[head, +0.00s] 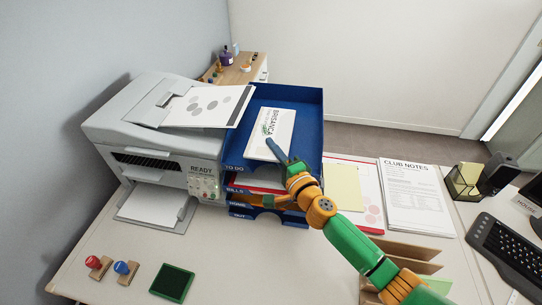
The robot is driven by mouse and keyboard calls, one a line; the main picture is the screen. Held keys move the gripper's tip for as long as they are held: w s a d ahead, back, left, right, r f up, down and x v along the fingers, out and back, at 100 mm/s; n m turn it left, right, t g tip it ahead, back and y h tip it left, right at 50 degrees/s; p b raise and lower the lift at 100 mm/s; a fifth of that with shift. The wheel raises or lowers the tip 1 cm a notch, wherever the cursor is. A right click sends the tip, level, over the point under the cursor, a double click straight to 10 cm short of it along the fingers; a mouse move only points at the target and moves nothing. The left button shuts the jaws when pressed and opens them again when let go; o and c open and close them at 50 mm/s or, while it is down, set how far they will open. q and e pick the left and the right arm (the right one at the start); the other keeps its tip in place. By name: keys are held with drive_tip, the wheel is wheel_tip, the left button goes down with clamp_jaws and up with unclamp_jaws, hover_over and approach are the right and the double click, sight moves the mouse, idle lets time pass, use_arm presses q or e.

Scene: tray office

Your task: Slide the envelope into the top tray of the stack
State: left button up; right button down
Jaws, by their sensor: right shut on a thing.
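The white envelope (278,121), printed with dark letters and a small green mark, is over the floor of the blue top tray, within its side walls. The top tray (302,97) is labelled TO DO and sits on a stack of blue trays. My right gripper (276,151) reaches in from the lower right and is shut on the envelope at its near right part. I cannot tell whether the envelope rests fully on the tray floor. My left gripper is not in view.
A grey printer (135,128) with paper on top stands against the stack's left side. Lower trays hold papers. Right are club notes (415,190), a yellow pad (345,187) and a keyboard (508,250). Stamps (126,270) and a green pad (172,283) lie at front left.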

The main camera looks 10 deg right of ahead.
drive_tip(key=shift+w+f, duration=0.1)
drive_tip(key=shift+w, duration=0.05)
drive_tip(key=c, duration=0.9)
unclamp_jaws()
drive_tip(key=v, duration=0.7)
drive_tip(key=shift+p, duration=0.3)
drive_tip(key=shift+d, duration=0.1)
